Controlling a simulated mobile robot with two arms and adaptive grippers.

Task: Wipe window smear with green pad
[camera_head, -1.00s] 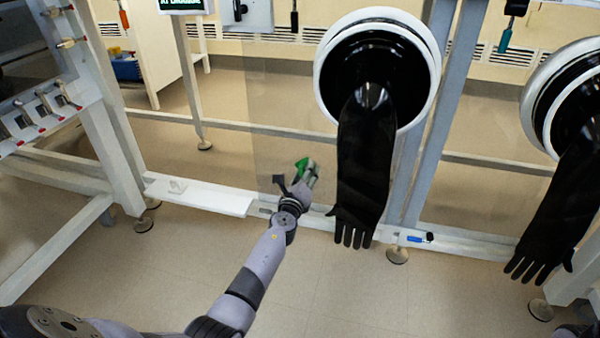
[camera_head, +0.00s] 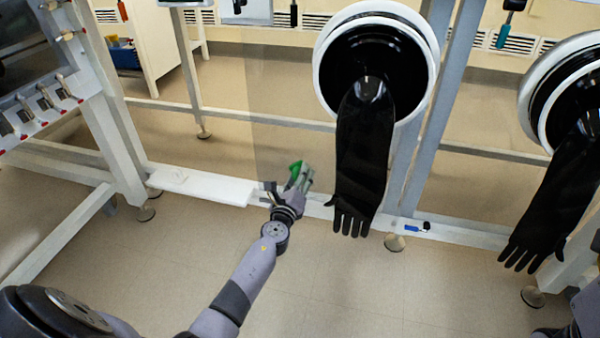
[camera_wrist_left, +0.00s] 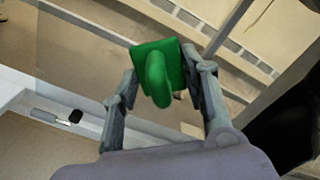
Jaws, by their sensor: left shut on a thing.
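The green pad (camera_head: 295,173) is small, with a loop-shaped handle that shows in the left wrist view (camera_wrist_left: 157,78). My left gripper (camera_head: 299,182) is shut on the pad, its two fingers on either side of the handle in the left wrist view. It holds the pad up in front of the clear window panel (camera_head: 290,90), left of the nearer black glove. I cannot tell whether the pad touches the panel. I cannot make out a smear on it. My right gripper is not in view.
A black glove (camera_head: 362,150) hangs from a round port close to the right of my left gripper. Another glove (camera_head: 545,200) hangs farther right. A white ledge (camera_head: 205,186) and a rail run below the window. A small blue-and-black item (camera_head: 417,227) lies on the rail.

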